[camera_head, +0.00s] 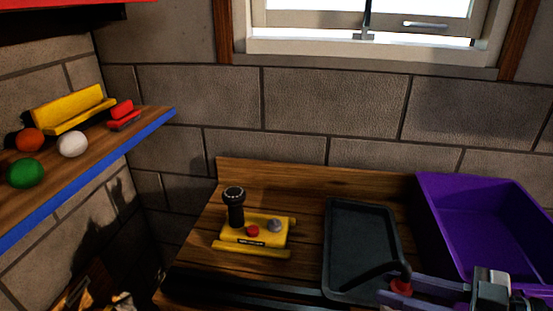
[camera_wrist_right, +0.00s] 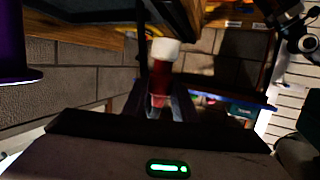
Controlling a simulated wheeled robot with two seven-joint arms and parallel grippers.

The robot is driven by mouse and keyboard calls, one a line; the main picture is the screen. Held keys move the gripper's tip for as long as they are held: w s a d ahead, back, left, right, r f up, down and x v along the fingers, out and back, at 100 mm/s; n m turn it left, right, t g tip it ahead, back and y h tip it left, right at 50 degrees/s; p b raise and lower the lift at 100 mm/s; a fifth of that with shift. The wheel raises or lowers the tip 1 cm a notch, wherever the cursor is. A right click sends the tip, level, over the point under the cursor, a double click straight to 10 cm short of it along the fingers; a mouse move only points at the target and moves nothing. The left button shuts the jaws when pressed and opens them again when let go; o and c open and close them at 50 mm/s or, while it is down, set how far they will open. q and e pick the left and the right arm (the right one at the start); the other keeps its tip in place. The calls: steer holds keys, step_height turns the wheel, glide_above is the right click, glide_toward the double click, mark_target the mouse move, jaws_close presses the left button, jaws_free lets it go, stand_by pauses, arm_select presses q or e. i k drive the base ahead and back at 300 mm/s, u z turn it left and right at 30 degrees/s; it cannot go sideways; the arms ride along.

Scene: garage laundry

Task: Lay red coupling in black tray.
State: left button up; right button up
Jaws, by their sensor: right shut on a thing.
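The red coupling (camera_head: 401,287) is between the fingers of my right gripper (camera_head: 394,290), at the lower right of the head view. In the right wrist view the red coupling (camera_wrist_right: 160,82) sticks out past the two fingers and has a pale, bright end. My right gripper is shut on it. The black tray (camera_head: 360,238) lies on the wooden bench, right of centre. The gripper and coupling show over the tray's near right corner; their height above it is hard to tell. My left gripper is not in view.
A purple bin (camera_head: 470,215) stands right of the tray. A yellow joystick box (camera_head: 258,233) sits on the bench left of the tray. A blue-edged shelf (camera_head: 110,145) at the left carries coloured balls and yellow and red things. A stone wall stands behind the bench.

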mark_target(363, 263)
steer(key=z, duration=1.05)
steer(key=k, duration=0.95)
steer(key=u, duration=1.2)
steer(key=i, duration=0.5)
steer(key=z, duration=0.05)
